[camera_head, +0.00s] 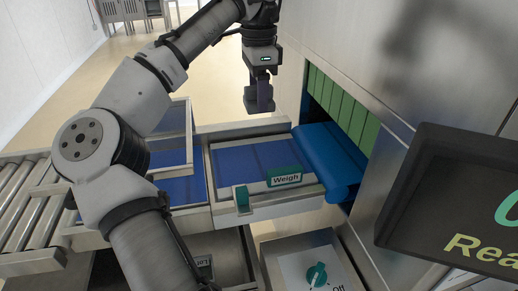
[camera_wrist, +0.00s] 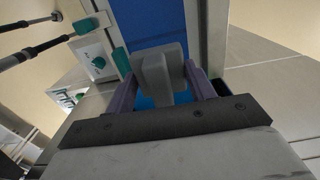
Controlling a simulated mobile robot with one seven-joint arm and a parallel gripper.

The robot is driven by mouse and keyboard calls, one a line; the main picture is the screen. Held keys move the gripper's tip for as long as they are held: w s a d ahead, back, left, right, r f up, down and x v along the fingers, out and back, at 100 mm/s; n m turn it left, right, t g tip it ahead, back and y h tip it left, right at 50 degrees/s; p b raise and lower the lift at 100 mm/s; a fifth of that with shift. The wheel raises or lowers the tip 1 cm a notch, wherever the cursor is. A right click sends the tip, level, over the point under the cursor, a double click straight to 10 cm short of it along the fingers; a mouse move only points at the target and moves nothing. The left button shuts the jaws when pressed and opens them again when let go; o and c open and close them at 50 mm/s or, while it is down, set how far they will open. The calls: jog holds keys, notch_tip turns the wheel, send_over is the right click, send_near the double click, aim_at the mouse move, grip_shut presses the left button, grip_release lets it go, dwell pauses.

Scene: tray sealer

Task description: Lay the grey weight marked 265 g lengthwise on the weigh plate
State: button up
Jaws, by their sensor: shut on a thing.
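My gripper (camera_head: 259,92) hangs pointing down above the far side of the weigh plate (camera_head: 228,160), apart from it. The plate is a blue belt surface in a steel frame, with a green "Weigh" label (camera_head: 285,177) at its near edge. In the wrist view my purple fingers (camera_wrist: 160,90) are shut on a grey block-shaped weight (camera_wrist: 153,75). The weight's number is not readable here. In that view the blue surface (camera_wrist: 150,22) shows beyond the weight. No other thing shows on the plate.
A blue curtain or roll (camera_head: 335,158) borders the plate on the right, before an opening with green strips. A dark display (camera_head: 455,205) stands at the right. A roller conveyor (camera_head: 30,200) lies left. A panel with a green knob (camera_head: 317,274) is in front.

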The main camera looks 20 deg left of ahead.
aim_at(259, 158)
notch_tip(259, 158, down, 14)
jog(key=shift+p, duration=0.45)
jog(key=o, duration=1.2)
jog(key=shift+f, duration=0.15)
jog(key=shift+c, duration=0.2)
notch_tip(259, 158, up, 12)
jog(key=shift+r+b, duration=0.2)
jog(key=shift+b, duration=0.4)
